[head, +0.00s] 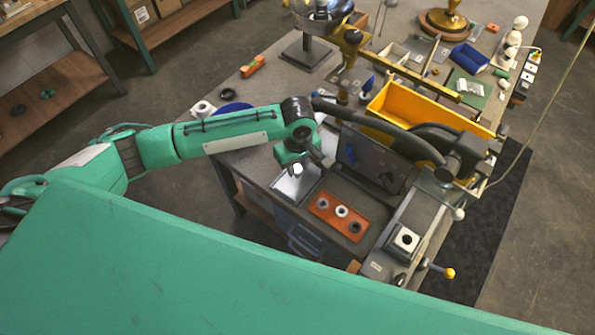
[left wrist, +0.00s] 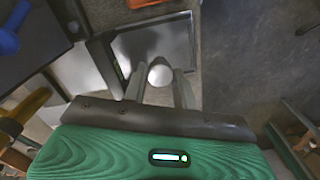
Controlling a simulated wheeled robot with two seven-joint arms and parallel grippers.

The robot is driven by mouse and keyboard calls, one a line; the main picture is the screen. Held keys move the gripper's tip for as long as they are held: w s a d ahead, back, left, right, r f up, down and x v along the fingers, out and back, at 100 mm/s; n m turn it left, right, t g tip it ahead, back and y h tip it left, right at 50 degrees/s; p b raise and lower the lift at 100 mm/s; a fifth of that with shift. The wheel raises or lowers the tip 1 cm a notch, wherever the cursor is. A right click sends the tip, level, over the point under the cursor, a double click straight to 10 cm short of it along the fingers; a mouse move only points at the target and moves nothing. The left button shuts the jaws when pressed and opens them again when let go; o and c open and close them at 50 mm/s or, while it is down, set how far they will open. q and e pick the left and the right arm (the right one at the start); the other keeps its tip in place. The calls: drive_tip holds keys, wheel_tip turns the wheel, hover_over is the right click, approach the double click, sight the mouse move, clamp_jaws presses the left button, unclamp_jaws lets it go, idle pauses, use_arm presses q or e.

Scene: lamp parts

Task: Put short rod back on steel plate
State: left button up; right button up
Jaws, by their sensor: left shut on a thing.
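My left gripper (head: 297,171) reaches down over the workbench and is shut on the short rod. The rod shows as a small pale, round end (head: 298,168) at the fingertips. In the left wrist view, the rod's bright round end (left wrist: 160,74) sits between the two fingers of the left gripper (left wrist: 160,85). The steel plate (head: 286,188) is a shiny grey rectangle just below the gripper; it also shows in the left wrist view (left wrist: 172,38) beyond the rod. The rod's lower end is hidden, so I cannot tell whether it touches the plate. My right gripper is not in view.
An orange tray (head: 325,215) with several rings lies right of the plate. A dark panel (head: 360,165) and a yellow bin (head: 420,108) stand behind. A dark jointed lamp arm (head: 385,122) crosses above the bench.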

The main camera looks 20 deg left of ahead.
sight(297, 175)
use_arm(q)
drive_tip(key=shift+f, duration=0.35)
wheel_tip(297, 175, down, 4)
drive_tip(key=shift+r+p, duration=0.25)
drive_tip(key=shift+p, duration=0.15)
drive_tip(key=shift+f, duration=0.2)
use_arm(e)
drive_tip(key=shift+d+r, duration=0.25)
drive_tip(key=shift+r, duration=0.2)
use_arm(q)
drive_tip(key=shift+f, duration=0.15)
drive_tip(key=o, duration=1.1)
drive_tip(key=shift+c, duration=0.2)
